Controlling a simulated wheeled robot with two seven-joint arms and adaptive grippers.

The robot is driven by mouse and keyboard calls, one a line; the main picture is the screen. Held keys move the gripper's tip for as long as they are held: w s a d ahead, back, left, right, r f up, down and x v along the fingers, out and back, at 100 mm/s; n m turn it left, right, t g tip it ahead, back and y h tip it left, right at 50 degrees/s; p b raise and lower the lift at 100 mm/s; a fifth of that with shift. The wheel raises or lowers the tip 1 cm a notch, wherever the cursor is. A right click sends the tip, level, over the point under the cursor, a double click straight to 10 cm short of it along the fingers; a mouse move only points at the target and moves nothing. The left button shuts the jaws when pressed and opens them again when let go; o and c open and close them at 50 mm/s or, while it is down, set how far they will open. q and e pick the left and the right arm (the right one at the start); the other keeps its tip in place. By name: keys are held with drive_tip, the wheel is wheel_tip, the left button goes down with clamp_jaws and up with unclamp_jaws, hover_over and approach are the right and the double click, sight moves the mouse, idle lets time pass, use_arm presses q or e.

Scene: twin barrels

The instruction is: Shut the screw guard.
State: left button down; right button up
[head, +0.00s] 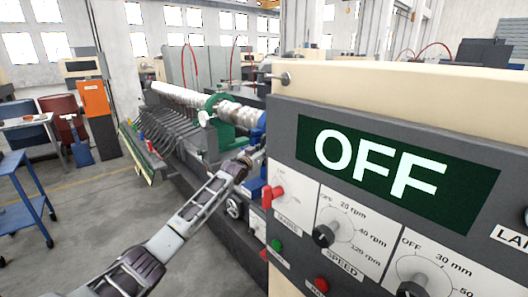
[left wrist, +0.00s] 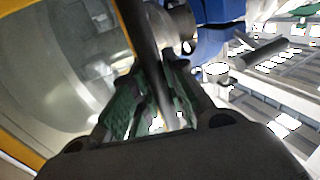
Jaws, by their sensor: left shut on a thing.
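In the left wrist view, a clear panel with a yellow edge (left wrist: 128,22), which looks like the screw guard, fills the left side. A dark round bar (left wrist: 147,45) beside it runs down between the green finger pads of my left gripper (left wrist: 155,100). The gripper is shut on this bar; where the bar joins the guard is not clear. In the head view my left gripper (head: 252,160) reaches to the machine just left of the control panel, its tips small and partly hidden. I cannot make out the guard clearly there. My right gripper is not in view.
The control panel (head: 400,220) with an OFF display (head: 380,165) stands close on the right, with a red switch (head: 272,194) and knobs near my left arm. The long machine (head: 200,130) stretches away behind. A blue cart (head: 25,195) stands at left; open floor lies between.

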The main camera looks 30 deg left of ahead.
use_arm(q)
drive_tip(key=c, duration=1.4)
unclamp_jaws()
drive_tip(key=shift+s, duration=0.1)
drive_tip(key=shift+s, duration=0.15)
drive_tip(key=s, duration=1.1)
drive_tip(key=shift+s+a, duration=0.25)
drive_tip(key=shift+a, duration=0.1)
